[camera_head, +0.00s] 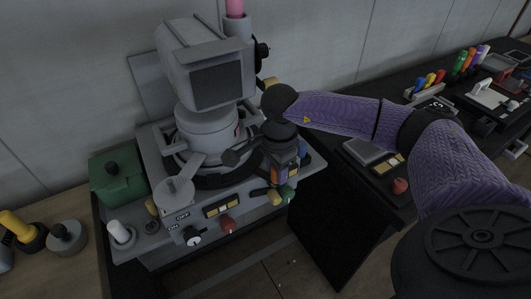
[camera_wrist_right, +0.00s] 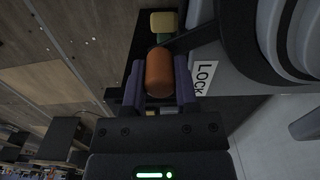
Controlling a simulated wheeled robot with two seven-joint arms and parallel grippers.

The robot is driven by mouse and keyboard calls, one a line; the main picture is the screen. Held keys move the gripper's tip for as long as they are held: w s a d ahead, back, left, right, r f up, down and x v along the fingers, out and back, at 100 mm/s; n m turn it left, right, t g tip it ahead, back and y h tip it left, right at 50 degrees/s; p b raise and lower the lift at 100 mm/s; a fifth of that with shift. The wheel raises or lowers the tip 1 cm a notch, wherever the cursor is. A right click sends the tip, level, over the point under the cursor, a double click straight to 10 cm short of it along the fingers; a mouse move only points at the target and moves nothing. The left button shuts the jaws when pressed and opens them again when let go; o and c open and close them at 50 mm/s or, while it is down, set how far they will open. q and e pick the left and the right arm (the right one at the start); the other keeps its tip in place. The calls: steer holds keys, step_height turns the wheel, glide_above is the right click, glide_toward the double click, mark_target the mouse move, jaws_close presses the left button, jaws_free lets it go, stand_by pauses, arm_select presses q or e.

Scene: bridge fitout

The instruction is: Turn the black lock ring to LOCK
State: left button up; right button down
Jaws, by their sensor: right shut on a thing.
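The black lock ring (camera_head: 212,181) runs around the foot of the grey instrument on the console, partly hidden by arms and knobs. In the right wrist view its black curved edge (camera_wrist_right: 243,50) is at upper right. A thin dark lever reaches from the ring's side to an orange handle (camera_wrist_right: 159,73). My right gripper (camera_wrist_right: 159,88) is shut on the orange handle, one purple finger on each side. In the head view my right gripper (camera_head: 281,172) is at the console's right side. A white LOCK label (camera_wrist_right: 204,78) lies just right of the fingers. My left gripper is out of view.
The grey instrument (camera_head: 205,75) with a dark screen rises over the ring. A green box (camera_head: 117,177) stands at left. A dark bench (camera_head: 370,150) with pens and small devices is at right.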

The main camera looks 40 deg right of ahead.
steer(key=shift+d, duration=0.1)
stand_by(0.3)
steer(key=shift+c, duration=1.9)
jaws_free()
steer(key=shift+w+d, duration=0.1)
step_height(320, 180, up, 10)
steer(key=shift+p, duration=0.85)
